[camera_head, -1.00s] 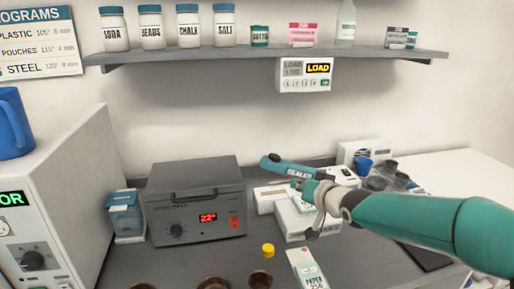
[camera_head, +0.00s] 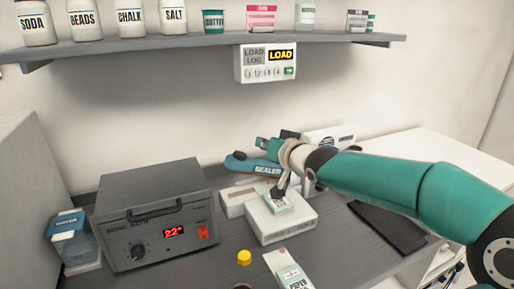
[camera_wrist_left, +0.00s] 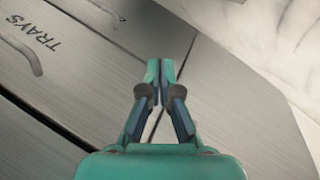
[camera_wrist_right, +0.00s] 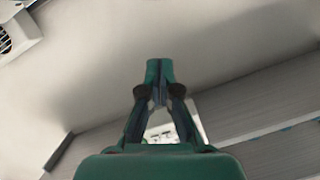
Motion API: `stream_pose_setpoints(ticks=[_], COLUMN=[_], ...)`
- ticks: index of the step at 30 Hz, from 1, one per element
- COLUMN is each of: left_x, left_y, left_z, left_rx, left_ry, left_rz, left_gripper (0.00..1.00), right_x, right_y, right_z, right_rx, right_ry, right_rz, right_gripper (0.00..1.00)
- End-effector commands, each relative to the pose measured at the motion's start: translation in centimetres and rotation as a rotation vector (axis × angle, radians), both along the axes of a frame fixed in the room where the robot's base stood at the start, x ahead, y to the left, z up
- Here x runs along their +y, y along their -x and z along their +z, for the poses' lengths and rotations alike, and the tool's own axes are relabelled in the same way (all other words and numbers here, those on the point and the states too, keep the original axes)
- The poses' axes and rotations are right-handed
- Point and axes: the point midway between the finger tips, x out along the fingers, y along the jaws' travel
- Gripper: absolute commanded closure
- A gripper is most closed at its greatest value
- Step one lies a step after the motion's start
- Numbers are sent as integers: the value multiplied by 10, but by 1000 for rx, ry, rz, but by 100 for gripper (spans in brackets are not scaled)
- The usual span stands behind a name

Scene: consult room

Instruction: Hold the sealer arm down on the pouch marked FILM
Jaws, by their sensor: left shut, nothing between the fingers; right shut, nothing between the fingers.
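The blue sealer arm (camera_head: 253,167), lettered SEALER, is raised behind the white sealer base (camera_head: 281,222) in the head view. A small pouch (camera_head: 277,205) with a pale green label lies on the base; its lettering is too small to read. My right gripper (camera_head: 266,144) is shut and empty, just above and behind the sealer arm; I cannot tell whether they touch. Its shut fingers also show in the right wrist view (camera_wrist_right: 159,78). My left gripper (camera_wrist_left: 160,76) is shut and empty over a grey metal front marked TRAYS, outside the head view.
A grey heating box (camera_head: 155,215) reading 22° stands left of the sealer. A pouch marked PAPER (camera_head: 289,271) and a yellow-capped item (camera_head: 244,258) are in front. A shelf (camera_head: 210,45) of jars and a LOAD display (camera_head: 266,63) are above. A dark flat item (camera_head: 388,227) lies right.

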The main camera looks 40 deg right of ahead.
Motion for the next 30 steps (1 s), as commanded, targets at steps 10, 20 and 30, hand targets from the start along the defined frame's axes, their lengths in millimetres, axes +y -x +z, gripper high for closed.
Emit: stream_pose_setpoints(ticks=[10,20,30], left_x=[0,0,0], left_y=[0,0,0], left_z=[7,12,14], left_rx=[0,0,0], left_ry=[0,0,0], left_rz=[0,0,0], left_gripper=[100,100,100], right_x=[-8,-1,3], right_y=[-65,-87,-88], right_z=[-15,-44,-57], right_rx=[3,2,0], right_ry=[-1,-1,0], right_rz=[2,4,2], right_gripper=[100,100,100])
